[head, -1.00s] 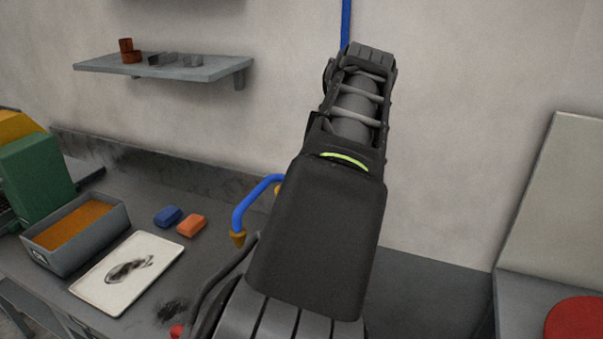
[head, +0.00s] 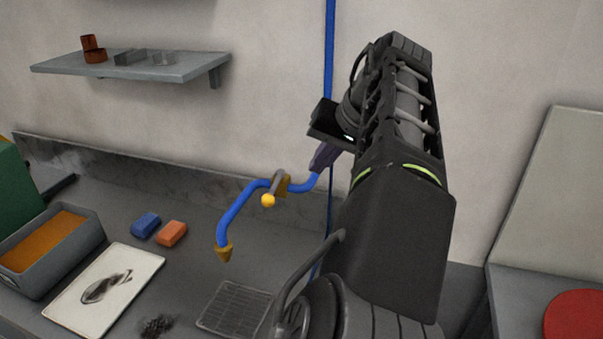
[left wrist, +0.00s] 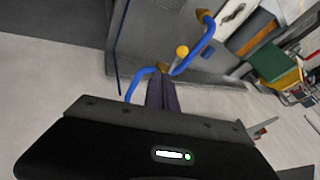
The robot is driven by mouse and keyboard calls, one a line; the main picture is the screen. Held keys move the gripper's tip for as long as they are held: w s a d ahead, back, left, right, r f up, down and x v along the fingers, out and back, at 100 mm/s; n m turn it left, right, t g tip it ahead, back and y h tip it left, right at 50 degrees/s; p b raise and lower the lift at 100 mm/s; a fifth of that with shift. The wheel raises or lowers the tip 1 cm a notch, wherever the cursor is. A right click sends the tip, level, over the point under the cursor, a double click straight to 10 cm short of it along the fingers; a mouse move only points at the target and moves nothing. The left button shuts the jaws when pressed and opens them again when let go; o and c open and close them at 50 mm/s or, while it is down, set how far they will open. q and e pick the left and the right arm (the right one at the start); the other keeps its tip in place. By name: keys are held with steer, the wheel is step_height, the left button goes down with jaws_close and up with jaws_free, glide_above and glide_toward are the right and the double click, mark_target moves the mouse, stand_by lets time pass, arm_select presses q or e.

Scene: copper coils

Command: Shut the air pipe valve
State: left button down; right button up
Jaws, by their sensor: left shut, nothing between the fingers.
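The blue air pipe (head: 230,215) runs down the wall and bends over the bench to a brass nozzle (head: 223,252). The valve (head: 283,184) is a brass body on this pipe. Its grey lever (head: 277,184) juts across the pipe and ends in a yellow knob (head: 268,201). The knob also shows in the left wrist view (left wrist: 182,51). My left gripper (head: 317,167) is shut and empty, its purple fingers just right of the valve, near the pipe. In the left wrist view the fingers (left wrist: 161,88) point toward the pipe; I cannot tell whether they touch it.
A grey grate (head: 235,308) lies below the nozzle. A white tray (head: 145,262), a blue block (head: 146,224), an orange block (head: 171,233) and a grey bin (head: 72,252) are on the bench at left. A wall shelf (head: 130,68) is above. A red disc (head: 575,314) lies at right.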

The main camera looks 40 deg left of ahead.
mark_target(274, 187)
arm_select(q)
steer(key=a+f, duration=0.8)
steer(key=shift+s+a+f+p, duration=0.15)
steer(key=shift+a+f+p, duration=0.15)
steer(key=shift+a+f, duration=0.1)
